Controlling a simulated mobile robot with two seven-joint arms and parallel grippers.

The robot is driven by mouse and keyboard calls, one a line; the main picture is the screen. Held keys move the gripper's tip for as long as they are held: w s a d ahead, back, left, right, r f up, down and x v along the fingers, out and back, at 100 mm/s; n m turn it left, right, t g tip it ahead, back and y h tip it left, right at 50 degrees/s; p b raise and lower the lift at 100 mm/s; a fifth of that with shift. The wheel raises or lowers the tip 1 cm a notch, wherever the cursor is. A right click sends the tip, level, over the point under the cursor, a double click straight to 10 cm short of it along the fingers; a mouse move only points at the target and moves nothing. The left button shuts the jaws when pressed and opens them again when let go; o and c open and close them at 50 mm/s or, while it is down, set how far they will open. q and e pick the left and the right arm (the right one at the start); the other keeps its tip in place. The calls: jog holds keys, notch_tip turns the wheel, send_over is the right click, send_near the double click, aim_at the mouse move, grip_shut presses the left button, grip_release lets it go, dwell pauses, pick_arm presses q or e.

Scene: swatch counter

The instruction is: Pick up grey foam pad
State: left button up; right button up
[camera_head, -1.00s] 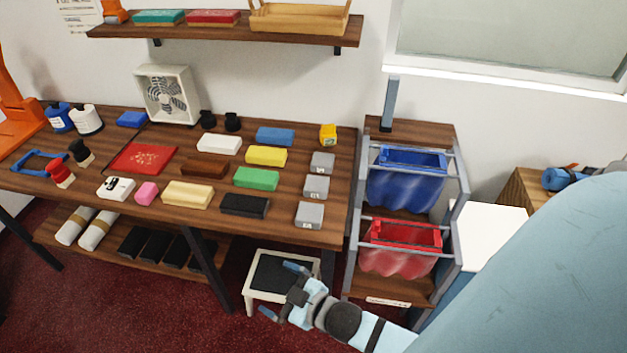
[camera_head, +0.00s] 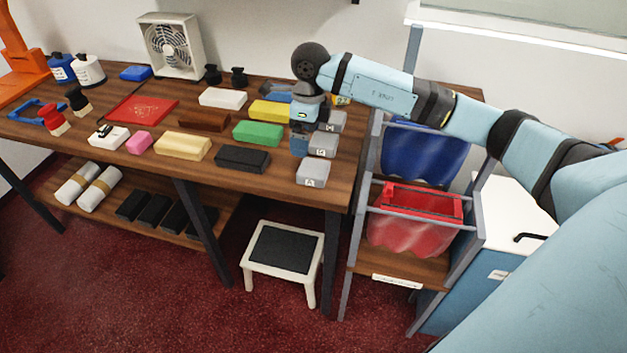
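Several pads lie in rows on the wooden counter. Three grey blocks form a column at its right end: a far one (camera_head: 337,121), a middle one (camera_head: 323,146) and a near one (camera_head: 313,173). Each has a small pale label; I cannot tell from the view which is the grey foam pad. My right gripper (camera_head: 303,141) points down just left of the middle grey block, close to the far one too. A blue finger shows beside the middle block; whether it touches is unclear. The finger gap is hidden, and no block looks lifted. My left gripper is not in view.
Green (camera_head: 258,133), yellow (camera_head: 270,110) and black (camera_head: 242,159) pads lie left of the gripper. A blue pad behind it is partly hidden. The rack with a red bin (camera_head: 415,215) and blue bin (camera_head: 425,155) stands right. A step stool (camera_head: 283,250) stands below.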

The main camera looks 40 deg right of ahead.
aim_at(314, 167)
jog(key=shift+h, duration=0.6)
jog(key=d+f, duration=0.1)
jog(key=f, duration=0.7)
jog(key=d+f, duration=0.1)
jog(key=f, duration=0.3)
jog(key=shift+w+d+f, duration=0.3)
jog(key=shift+w+f, duration=0.05)
jog(key=shift+f, duration=0.05)
jog(key=c, duration=0.8)
